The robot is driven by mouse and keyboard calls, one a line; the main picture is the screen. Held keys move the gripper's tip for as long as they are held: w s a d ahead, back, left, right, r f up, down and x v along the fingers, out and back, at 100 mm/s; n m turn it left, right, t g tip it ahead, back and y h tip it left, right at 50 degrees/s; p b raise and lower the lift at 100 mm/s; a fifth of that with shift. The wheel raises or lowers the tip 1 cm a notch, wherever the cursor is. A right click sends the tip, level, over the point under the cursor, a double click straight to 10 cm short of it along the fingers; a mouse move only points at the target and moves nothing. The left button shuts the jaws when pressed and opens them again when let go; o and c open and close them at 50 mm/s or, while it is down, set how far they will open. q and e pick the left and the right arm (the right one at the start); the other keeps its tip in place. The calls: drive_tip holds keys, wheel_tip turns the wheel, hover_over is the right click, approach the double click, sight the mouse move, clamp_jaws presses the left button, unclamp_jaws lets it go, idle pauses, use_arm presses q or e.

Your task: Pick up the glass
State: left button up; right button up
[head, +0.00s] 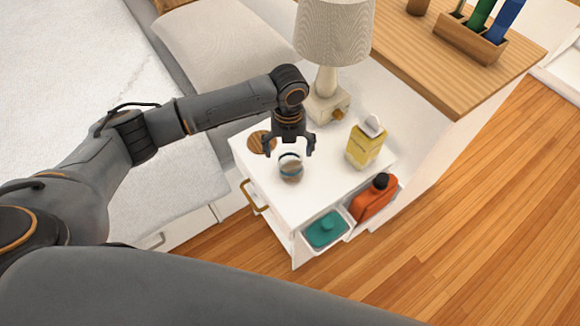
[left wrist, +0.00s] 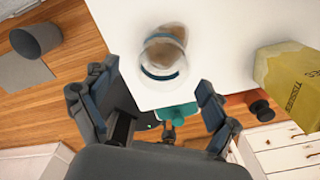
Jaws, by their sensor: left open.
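The glass (head: 290,167) stands on the white nightstand top (head: 310,195), near its middle. It looks clear with a dark band near its rim. In the left wrist view the glass (left wrist: 163,55) shows beyond the fingertips, in the gap between them. My left gripper (head: 289,148) is open and empty, right at the glass in the head view, with its fingers pointing down. In the left wrist view its two fingers (left wrist: 152,95) are spread apart and do not touch the glass. My right gripper is in neither view.
A yellow tissue carton (head: 365,145) stands right of the glass. A lamp (head: 328,95) stands behind, and a round wooden coaster (head: 262,142) lies left. An orange bottle (head: 375,198) and a teal-lidded container (head: 325,231) are below the front edge. The bed (head: 75,85) is left.

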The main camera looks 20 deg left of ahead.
sight(290, 165)
use_arm(q)
drive_tip(key=f, duration=0.8)
drive_tip(key=shift+d, duration=0.2)
drive_tip(key=shift+r, duration=0.1)
drive_tip(key=c, duration=1.4)
